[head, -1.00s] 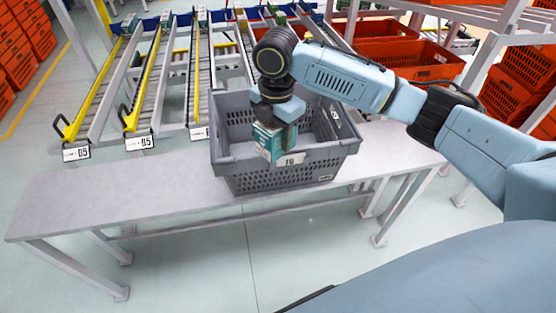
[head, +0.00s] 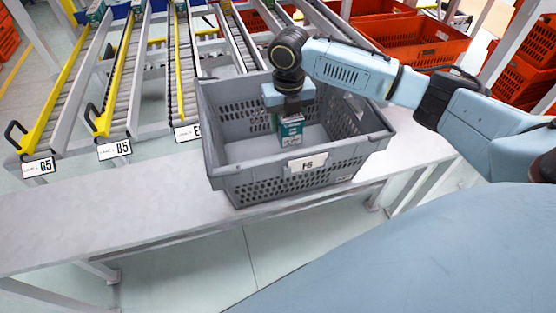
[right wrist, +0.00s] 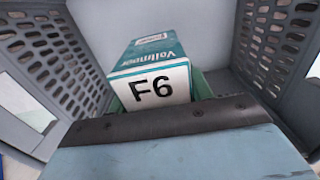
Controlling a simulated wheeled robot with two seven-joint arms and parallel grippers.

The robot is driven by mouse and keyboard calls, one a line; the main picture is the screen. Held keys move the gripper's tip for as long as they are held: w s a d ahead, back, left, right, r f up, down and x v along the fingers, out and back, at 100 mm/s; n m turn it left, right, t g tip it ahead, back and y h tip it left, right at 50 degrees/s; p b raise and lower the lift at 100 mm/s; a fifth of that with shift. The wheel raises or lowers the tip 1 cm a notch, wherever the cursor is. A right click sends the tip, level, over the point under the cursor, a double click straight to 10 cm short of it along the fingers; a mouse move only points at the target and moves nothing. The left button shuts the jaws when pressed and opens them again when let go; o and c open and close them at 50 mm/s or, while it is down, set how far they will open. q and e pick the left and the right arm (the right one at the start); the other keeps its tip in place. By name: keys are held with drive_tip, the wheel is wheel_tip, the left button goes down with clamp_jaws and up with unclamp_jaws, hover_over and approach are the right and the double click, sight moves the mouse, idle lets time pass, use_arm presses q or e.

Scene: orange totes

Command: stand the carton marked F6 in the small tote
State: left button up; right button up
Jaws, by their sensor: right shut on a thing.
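The carton marked F6 (head: 290,129) is teal and white and hangs below my right gripper (head: 287,108), inside the grey tote (head: 275,182). In the right wrist view the carton (right wrist: 152,80) shows its F6 label close up, with the tote's slotted walls on both sides. My right gripper is shut on the carton. The carton looks roughly upright in the head view. I cannot tell whether its lower end touches the tote floor. The tote's front label (head: 308,162) appears to read F6. My left gripper is not in view.
The tote stands on a grey table (head: 110,218) whose left part is clear. Roller lanes with labels (head: 115,149) lie behind the table at the left. Orange totes (head: 424,65) stand at the back right.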

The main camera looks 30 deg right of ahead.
sight(285, 150)
drive_tip(key=shift+w+f, duration=0.25)
drive_tip(key=shift+f, duration=0.4)
drive_tip(key=shift+w+f, duration=0.25)
drive_tip(key=shift+f, duration=0.35)
wheel_tip(285, 150, down, 5)
drive_tip(key=shift+s+b, duration=0.15)
drive_tip(key=shift+b, duration=0.3)
drive_tip(key=shift+f, duration=1.9)
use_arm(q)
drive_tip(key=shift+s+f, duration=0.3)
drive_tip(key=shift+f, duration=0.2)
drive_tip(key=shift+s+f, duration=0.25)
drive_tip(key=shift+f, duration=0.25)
use_arm(e)
drive_tip(key=shift+f, duration=0.1)
drive_tip(key=shift+f+b, duration=0.25)
drive_tip(key=shift+b, duration=0.1)
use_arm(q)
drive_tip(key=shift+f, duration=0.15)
use_arm(e)
drive_tip(key=o, duration=1.1)
drive_tip(key=shift+o, duration=0.2)
